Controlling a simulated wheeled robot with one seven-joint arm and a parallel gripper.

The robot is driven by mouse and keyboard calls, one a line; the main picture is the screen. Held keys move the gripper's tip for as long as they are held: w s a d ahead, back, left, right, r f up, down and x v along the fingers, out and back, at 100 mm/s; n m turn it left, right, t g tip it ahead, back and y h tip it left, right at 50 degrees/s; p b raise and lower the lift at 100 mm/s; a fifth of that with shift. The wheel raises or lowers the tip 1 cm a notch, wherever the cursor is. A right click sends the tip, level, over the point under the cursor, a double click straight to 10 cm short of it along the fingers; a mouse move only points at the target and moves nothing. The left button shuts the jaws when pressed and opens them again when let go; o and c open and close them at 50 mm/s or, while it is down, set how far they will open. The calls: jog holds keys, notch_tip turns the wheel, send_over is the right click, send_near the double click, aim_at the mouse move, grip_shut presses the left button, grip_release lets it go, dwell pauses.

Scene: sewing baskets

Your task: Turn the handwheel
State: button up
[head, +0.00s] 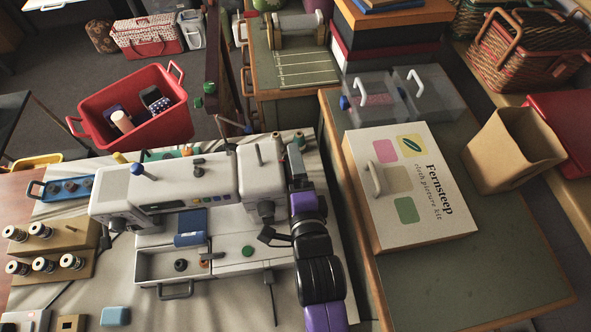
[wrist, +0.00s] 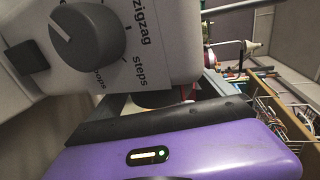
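The white sewing machine (head: 170,190) stands on the cloth-covered table in the head view. Its right end is beside my gripper (head: 294,165), a dark shape at the end of my purple and black arm. No handwheel can be made out clearly; my arm covers part of that end. In the wrist view the machine's white housing (wrist: 185,55) fills the upper left, with a grey dial (wrist: 88,35) and the words "zigzag" and "steps". My purple gripper body crosses below it. The fingertips are hidden, and a dark rounded shape (wrist: 160,98) shows just above the gripper body.
A white kit box (head: 410,185) lies on the green-topped table to the right of my arm. A spool rack (head: 50,250) and blue tray (head: 65,189) are left of the machine. A red basket (head: 135,108) stands behind. The right table's front is clear.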

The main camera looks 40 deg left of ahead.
dwell(0.3)
jog(key=b+v, duration=0.1)
jog(key=v, duration=0.6)
jog(key=shift+s+d+r, duration=0.15)
jog(key=shift+s+d, duration=0.1)
jog(key=shift+d, duration=0.05)
